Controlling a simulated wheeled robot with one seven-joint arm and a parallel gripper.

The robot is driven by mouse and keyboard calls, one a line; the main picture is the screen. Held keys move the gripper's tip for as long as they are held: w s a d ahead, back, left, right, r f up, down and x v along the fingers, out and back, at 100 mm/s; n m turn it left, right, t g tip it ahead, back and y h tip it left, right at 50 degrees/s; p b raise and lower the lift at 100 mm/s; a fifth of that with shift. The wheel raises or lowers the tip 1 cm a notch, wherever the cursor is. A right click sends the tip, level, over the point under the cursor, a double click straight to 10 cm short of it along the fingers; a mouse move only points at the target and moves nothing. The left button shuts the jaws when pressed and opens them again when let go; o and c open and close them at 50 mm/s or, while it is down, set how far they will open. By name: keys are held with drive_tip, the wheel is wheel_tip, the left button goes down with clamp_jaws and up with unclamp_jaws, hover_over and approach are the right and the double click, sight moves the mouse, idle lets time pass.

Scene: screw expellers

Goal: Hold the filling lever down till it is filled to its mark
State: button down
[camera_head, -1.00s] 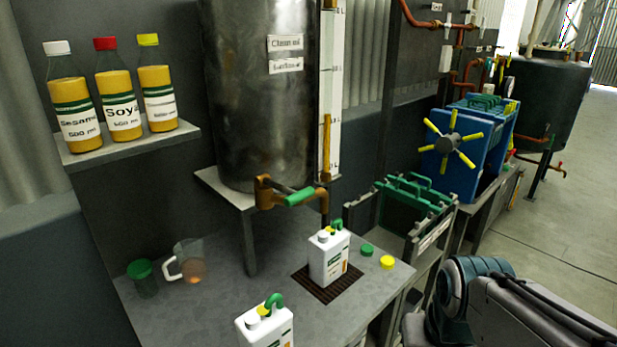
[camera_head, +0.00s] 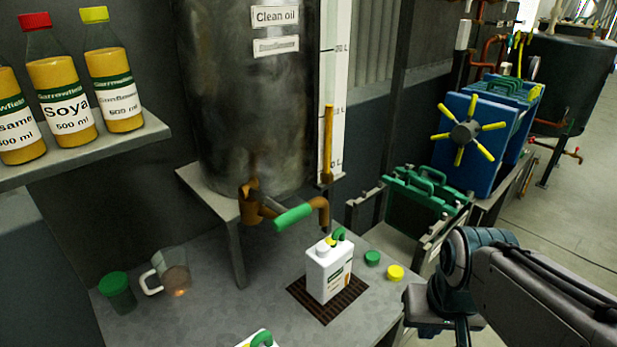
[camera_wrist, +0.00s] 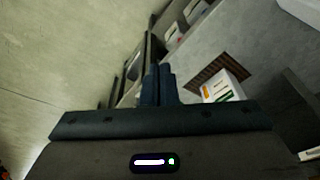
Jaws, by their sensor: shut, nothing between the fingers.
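The filling lever with a green grip (camera_head: 294,217) sticks out from the brass tap under the clean oil tank (camera_head: 245,110). A white jug (camera_head: 329,272) with a green handle stands upright on a dark drip grate (camera_head: 346,305) below the spout. The jug and grate also show in the wrist view, right of my fingers. My gripper (camera_wrist: 158,78) is shut and empty in the wrist view, apart from the jug. In the head view my arm is at the lower right, away from the lever. The oil level inside the jug cannot be seen.
A green cap (camera_head: 372,258) and a yellow cap (camera_head: 395,272) lie right of the jug. A measuring jug (camera_head: 172,272) and a green-lidded pot (camera_head: 117,291) stand at left. A second white jug (camera_head: 259,339) is at the front edge. Oil bottles (camera_head: 62,95) stand on a shelf.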

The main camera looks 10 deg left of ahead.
drive_tip(key=w+a+r+n+p, duration=0.3)
drive_tip(key=a+r+n, duration=0.1)
drive_tip(key=r+n, duration=0.35)
wheel_tip(320, 180, up, 24)
drive_tip(key=n+y+p, duration=0.2)
drive_tip(key=n+p, duration=0.5)
drive_tip(key=n, duration=1.4)
hover_over(292, 213)
drive_tip(key=s+d, duration=0.3)
drive_tip(key=shift+d+r+m, duration=0.1)
drive_tip(key=shift+m, duration=0.15)
drive_tip(key=p+x, duration=0.1)
drive_tip(key=x, duration=1.3)
drive_tip(key=shift+s, duration=0.15)
drive_tip(key=shift+f, duration=0.2)
